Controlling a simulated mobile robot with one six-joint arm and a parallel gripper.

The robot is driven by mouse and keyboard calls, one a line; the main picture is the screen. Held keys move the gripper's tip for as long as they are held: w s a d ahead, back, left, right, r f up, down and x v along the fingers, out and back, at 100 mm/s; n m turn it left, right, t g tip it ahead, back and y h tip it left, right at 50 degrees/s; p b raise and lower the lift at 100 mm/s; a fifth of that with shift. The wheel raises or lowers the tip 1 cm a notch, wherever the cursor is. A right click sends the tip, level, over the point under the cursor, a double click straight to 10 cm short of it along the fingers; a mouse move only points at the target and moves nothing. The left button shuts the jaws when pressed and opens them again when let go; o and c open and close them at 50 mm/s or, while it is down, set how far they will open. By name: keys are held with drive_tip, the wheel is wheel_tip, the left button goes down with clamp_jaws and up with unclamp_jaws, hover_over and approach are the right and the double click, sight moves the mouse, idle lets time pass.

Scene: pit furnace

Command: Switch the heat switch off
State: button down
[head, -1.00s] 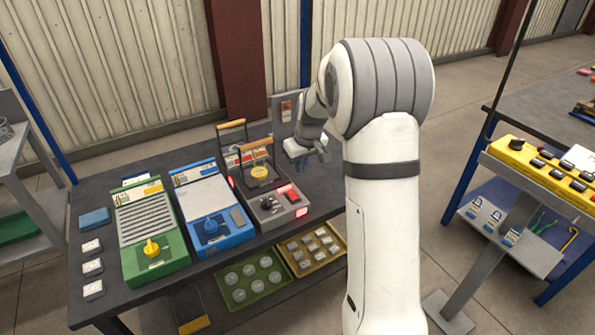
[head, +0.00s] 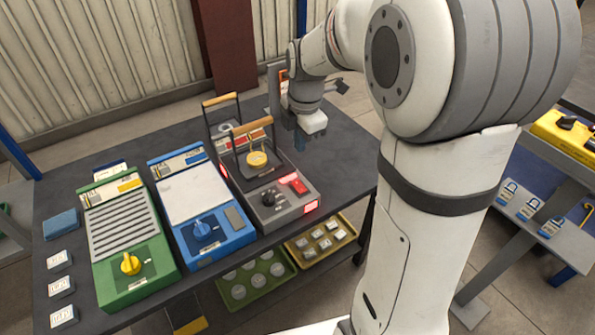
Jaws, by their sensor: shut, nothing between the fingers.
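A grey unit (head: 256,212) stands at the right of the bench row. Its front panel carries a red rocker switch (head: 294,183) and a dark knob (head: 269,198). A red light (head: 310,207) glows on its front corner. Which control is labelled heat is too small to read, and the rocker's tilt is unclear. My gripper (head: 299,143) points down behind and slightly right of the red rocker, apart from it. Its fingers are shut and empty.
A blue unit (head: 196,200) and a green unit (head: 118,240) sit further left. Bare bench (head: 335,165) lies to the right. Trays (head: 250,290) sit below.

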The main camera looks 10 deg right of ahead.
drive_tip(key=shift+a, duration=0.1)
drive_tip(key=b, duration=0.2)
approach(296, 184)
drive_tip(key=f, duration=0.6)
drive_tip(key=shift+w+a+f, duration=0.1)
drive_tip(key=shift+w+f, duration=0.3)
